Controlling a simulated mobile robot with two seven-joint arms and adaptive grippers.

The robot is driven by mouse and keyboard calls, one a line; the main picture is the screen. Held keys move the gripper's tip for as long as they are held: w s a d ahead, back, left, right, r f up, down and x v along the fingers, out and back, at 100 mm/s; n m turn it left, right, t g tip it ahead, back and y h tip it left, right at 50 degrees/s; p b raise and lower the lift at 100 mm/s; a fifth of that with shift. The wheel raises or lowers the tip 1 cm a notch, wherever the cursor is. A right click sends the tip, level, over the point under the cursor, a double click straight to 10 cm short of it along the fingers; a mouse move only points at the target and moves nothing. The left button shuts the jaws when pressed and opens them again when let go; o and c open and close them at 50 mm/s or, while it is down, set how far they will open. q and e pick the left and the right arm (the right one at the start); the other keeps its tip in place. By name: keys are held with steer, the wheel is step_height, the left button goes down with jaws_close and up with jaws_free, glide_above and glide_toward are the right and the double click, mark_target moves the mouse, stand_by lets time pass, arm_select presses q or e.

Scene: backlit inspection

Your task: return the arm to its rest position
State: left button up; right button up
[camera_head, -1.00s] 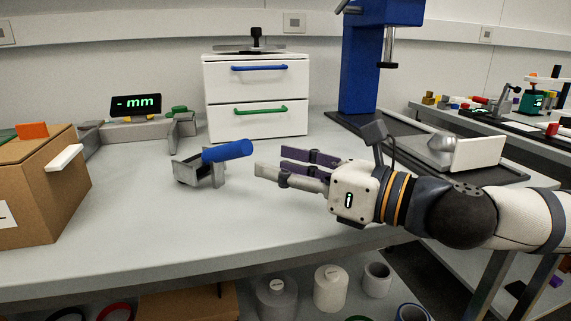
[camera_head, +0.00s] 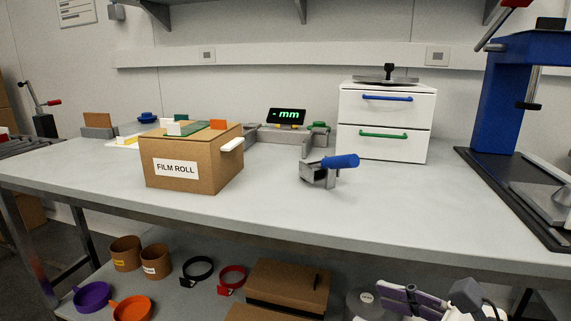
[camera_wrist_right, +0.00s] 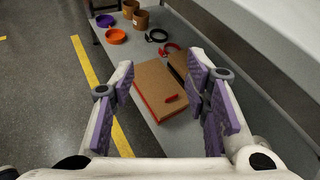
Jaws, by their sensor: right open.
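My right gripper (camera_head: 411,299) is at the lower right of the head view, in front of the bench and below its top. In the right wrist view (camera_wrist_right: 165,108) its purple-padded fingers are spread wide with nothing between them. Beyond the fingers that view shows the lower shelf with a brown box (camera_wrist_right: 160,88), apart from the fingers. The rest of the right arm is mostly out of the frame. My left gripper is in neither view.
The bench front edge (camera_head: 330,235) runs above the right gripper. On the bench are a FILM ROLL box (camera_head: 215,172), a blue-handled tool (camera_head: 340,161), a drawer unit (camera_head: 385,120) and a blue press (camera_head: 497,100). The lower shelf holds rolls and boxes. Floor (camera_wrist_right: 50,110) is open at left.

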steer(key=s+a+f+n+g+h+p, duration=0.1)
steer(key=s+a+f+n+g+p, duration=0.15)
steer(key=s+f+n+g, duration=0.4)
steer(key=s+a+f+n+g+h+p, duration=0.1)
steer(key=s+a+f+n+g, duration=0.2)
steer(key=s+f, duration=0.65)
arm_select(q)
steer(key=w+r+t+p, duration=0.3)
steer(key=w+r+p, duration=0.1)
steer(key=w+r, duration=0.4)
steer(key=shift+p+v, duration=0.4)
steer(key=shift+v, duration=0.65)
arm_select(e)
steer(key=s+d+f+n+g+h, duration=0.1)
steer(key=s+d+n+g+h, duration=0.1)
steer(key=s+d+n, duration=0.5)
steer(key=s+d+f+n+g+h, duration=0.1)
steer(key=s+d+n+h, duration=0.3)
steer(key=s, duration=1)
steer(key=d+f+n, duration=0.1)
steer(key=d+n, duration=0.2)
steer(key=n, duration=0.2)
steer(key=shift+n+g+h, duration=0.3)
steer(key=shift+n+g, duration=0.05)
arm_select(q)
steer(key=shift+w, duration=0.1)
arm_select(e)
steer(key=shift+f, duration=0.1)
